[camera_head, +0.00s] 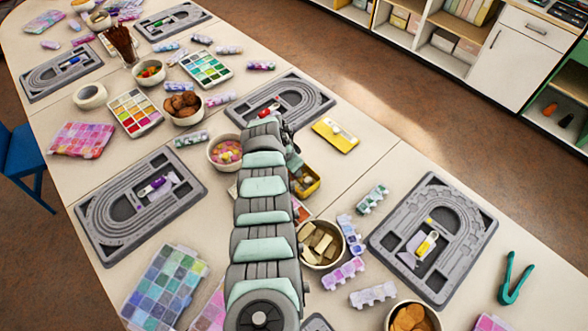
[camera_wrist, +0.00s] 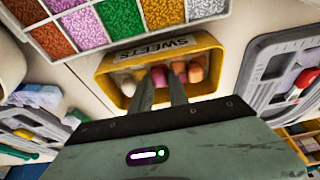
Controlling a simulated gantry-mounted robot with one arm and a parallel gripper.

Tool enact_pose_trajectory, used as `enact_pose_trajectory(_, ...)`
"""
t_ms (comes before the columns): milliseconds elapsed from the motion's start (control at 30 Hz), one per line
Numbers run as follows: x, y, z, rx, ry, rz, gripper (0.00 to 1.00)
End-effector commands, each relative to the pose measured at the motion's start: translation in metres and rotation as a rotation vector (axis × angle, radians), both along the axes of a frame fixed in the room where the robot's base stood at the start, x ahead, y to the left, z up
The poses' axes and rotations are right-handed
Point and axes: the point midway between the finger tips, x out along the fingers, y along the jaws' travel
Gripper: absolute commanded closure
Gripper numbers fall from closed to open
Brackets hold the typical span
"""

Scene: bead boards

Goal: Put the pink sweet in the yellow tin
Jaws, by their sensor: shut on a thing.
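The yellow tin (camera_wrist: 113,59), labelled SWEETS, lies ahead of my gripper (camera_wrist: 160,80) in the wrist view. My fingertips overlap the tin's opening, and my gripper is shut on the pink sweet (camera_wrist: 158,76), which shows between them. I cannot tell whether this sweet touches the tin's floor. A pale sweet (camera_wrist: 126,84) shows to its left, and a reddish one (camera_wrist: 179,68) and an orange one (camera_wrist: 196,70) to its right. In the head view the tin (camera_head: 313,187) is partly hidden behind my arm, and the fingertips cannot be made out.
A yellow lid (camera_head: 336,135) lies beyond the tin. A bowl of pink pieces (camera_head: 225,151) stands left of my arm, and a bowl of wooden blocks (camera_head: 320,243) stands right of it. Grey bead boards (camera_head: 432,238) and paint palettes crowd the table. Bare table shows right of the lid.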

Motion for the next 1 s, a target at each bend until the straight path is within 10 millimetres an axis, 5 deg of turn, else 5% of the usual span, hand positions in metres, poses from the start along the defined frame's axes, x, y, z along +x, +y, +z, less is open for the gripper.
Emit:
enact_pose_trajectory(300,0.0009,0.0001,-0.0034,0.000,-0.003,0.000,1.00)
enact_pose_trajectory(333,0.0010,0.0001,-0.0030,0.000,-0.003,0.000,0.79)
enact_pose_trajectory(600,0.0009,0.0002,-0.0015,0.001,-0.002,0.000,0.58)
enact_pose_trajectory(1000,0.0011,0.0010,0.0063,0.000,-0.004,0.000,0.58)
